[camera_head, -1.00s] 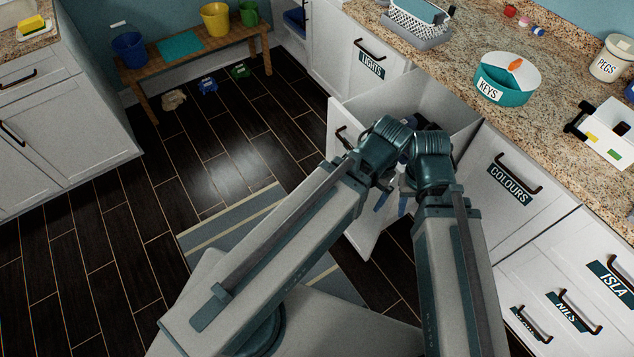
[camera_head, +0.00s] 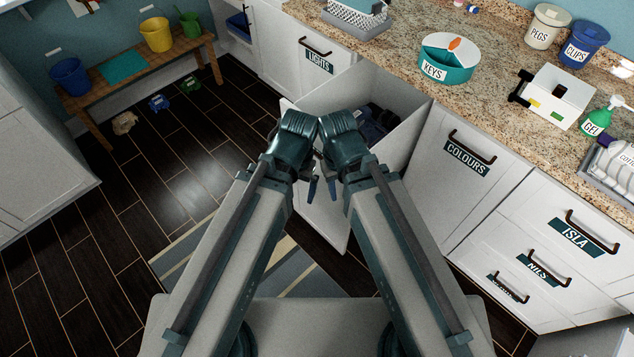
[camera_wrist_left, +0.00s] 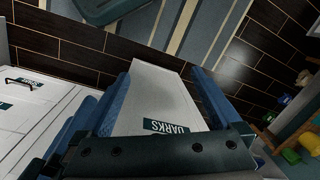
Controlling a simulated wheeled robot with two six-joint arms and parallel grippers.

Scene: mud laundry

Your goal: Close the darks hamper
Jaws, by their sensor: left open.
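The darks hamper stands tilted open between the LIGHTS and COLOURS fronts. Its white front panel (camera_head: 328,222) leans out over the floor, and dark laundry (camera_head: 372,122) shows inside. In the left wrist view the panel (camera_wrist_left: 150,90), with its DARKS label (camera_wrist_left: 166,127), appears between the blue fingers of my left gripper (camera_wrist_left: 165,85), which is open. In the head view my left gripper (camera_head: 312,188) is in front of the panel, mostly hidden by its wrist. My right gripper (camera_head: 334,188) is close beside it; its jaw opening is hidden. Contact with the panel cannot be told.
The closed LIGHTS front (camera_head: 316,62) is at the left and the COLOURS front (camera_head: 465,160) at the right. A granite counter (camera_head: 490,85) above holds a KEYS bowl (camera_head: 447,60) and jars. A striped rug (camera_head: 200,250) lies on the dark floor. A bench (camera_head: 140,75) stands at the back left.

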